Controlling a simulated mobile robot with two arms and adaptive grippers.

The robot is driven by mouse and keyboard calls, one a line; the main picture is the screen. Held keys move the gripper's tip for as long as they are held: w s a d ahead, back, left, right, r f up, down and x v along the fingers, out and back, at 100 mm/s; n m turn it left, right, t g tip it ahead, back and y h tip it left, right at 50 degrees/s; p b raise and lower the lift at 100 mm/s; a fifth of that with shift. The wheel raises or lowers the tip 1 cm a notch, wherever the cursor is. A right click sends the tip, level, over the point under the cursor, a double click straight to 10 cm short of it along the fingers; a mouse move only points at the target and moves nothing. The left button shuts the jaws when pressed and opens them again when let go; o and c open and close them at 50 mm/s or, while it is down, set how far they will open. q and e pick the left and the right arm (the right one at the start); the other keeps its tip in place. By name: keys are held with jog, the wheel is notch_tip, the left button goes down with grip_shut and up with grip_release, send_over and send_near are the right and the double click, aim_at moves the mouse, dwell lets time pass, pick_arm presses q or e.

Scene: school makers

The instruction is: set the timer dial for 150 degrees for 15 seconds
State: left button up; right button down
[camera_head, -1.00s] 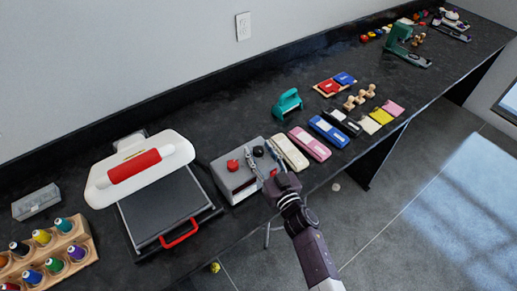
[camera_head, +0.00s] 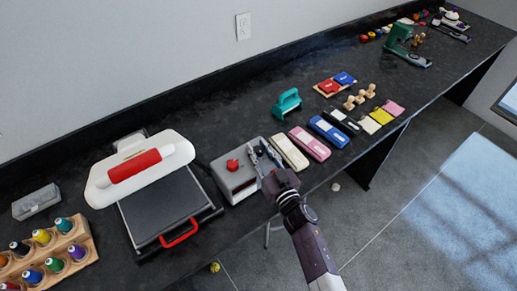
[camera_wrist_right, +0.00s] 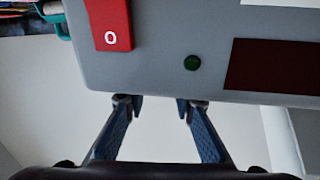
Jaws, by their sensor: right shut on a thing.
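A grey control box (camera_head: 222,173) stands near the counter's front edge, right of the heat press. A red knob (camera_head: 233,165) and a black dial (camera_head: 259,149) are on its top. My right gripper (camera_head: 263,156) reaches over the box's front edge and is shut on the black dial, which is partly hidden by the fingers. That view shows the box's face (camera_wrist_right: 175,45) with a red switch (camera_wrist_right: 109,22), a green button (camera_wrist_right: 192,62) and a dark red display (camera_wrist_right: 275,68). My left gripper is not in view.
The heat press (camera_head: 168,207), with a raised white lid and red handle, stands left of the box. A cream case (camera_head: 289,152) lies close on the right, with pink and blue cases beyond. A teal tool (camera_head: 287,103) stands behind. Thread spools fill a wooden rack (camera_head: 84,238) at left.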

jog(key=shift+d+n+g+y+p, duration=0.1)
jog(key=shift+n+g+y+p, duration=0.4)
jog(key=shift+y, duration=0.3)
jog(key=shift+n+g+y, duration=0.5)
jog(key=shift+n+y, duration=0.2)
jog(key=shift+y, duration=0.1)
jog(key=shift+w+d+n+g+y, duration=0.1)
jog(key=shift+n+g+y, duration=0.3)
jog(key=shift+y, duration=0.1)
jog(key=shift+f+n+g+y+b, duration=0.25)
jog(key=shift+n+g+y+b, duration=0.1)
jog(key=shift+n+g+y, duration=0.6)
jog(key=n+g+y+b, duration=0.2)
jog(key=n+g+b, duration=0.1)
jog(key=b, duration=0.3)
jog(key=n+g+y+b, duration=0.2)
jog(key=n+g+b, duration=0.1)
jog(key=g+b, duration=0.3)
jog(key=shift+a+r+n+g+b, duration=0.2)
jog(key=shift+n+g+b, duration=0.15)
jog(key=shift+g+b, duration=0.3)
